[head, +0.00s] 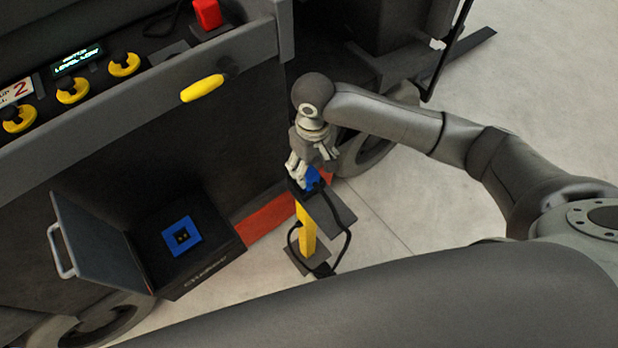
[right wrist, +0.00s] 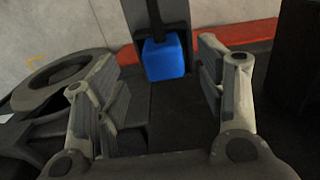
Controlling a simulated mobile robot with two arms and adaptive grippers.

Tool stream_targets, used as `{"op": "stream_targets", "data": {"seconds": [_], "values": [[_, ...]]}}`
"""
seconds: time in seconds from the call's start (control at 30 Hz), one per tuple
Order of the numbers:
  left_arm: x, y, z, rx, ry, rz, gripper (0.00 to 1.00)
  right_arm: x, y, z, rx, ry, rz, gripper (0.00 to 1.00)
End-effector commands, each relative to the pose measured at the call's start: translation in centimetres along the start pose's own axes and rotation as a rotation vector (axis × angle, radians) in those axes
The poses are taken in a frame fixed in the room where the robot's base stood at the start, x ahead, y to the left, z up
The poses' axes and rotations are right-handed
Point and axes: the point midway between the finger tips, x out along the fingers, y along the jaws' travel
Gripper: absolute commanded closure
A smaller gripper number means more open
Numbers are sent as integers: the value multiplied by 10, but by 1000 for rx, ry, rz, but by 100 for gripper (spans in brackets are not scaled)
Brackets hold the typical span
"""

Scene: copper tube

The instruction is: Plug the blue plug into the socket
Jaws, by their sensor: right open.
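The blue plug (head: 313,178) sits on top of a yellow post stand (head: 306,228), with a black cable hanging from it. My right gripper (head: 310,163) is right above and around the plug in the head view and partly hides it. In the right wrist view the blue plug (right wrist: 165,58) shows between the two open fingers of my right gripper (right wrist: 160,80), near their tips, with a gap on each side. The blue square socket (head: 181,236) lies in an open dark box at the lower left. My left gripper is not in view.
The box has a hinged lid (head: 90,240) standing open on its left. A dark machine with yellow knobs (head: 124,65) and a yellow handle (head: 203,88) stands behind. Wheels are near the stand. Pale floor (head: 400,215) is clear to the right of the stand.

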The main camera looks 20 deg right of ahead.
Motion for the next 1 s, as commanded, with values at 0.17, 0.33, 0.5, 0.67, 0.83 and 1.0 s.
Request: {"op": "stream_targets", "data": {"seconds": [0.17, 0.33, 0.5, 0.67, 0.83, 1.0], "values": [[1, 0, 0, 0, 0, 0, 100, 11, -2, -3, 0, -2, -1, 36], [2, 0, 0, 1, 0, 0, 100, 38, -3, -9, 0, -2, 1, 36], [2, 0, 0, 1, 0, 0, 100, 51, -3, -8, -1, 0, 1, 36], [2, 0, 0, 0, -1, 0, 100, 52, -3, -8, -1, 1, 1, 36], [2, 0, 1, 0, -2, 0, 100, 52, -3, -8, -1, 1, 1, 36], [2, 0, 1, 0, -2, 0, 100, 52, -3, -9, -1, 1, 1, 56]]}}
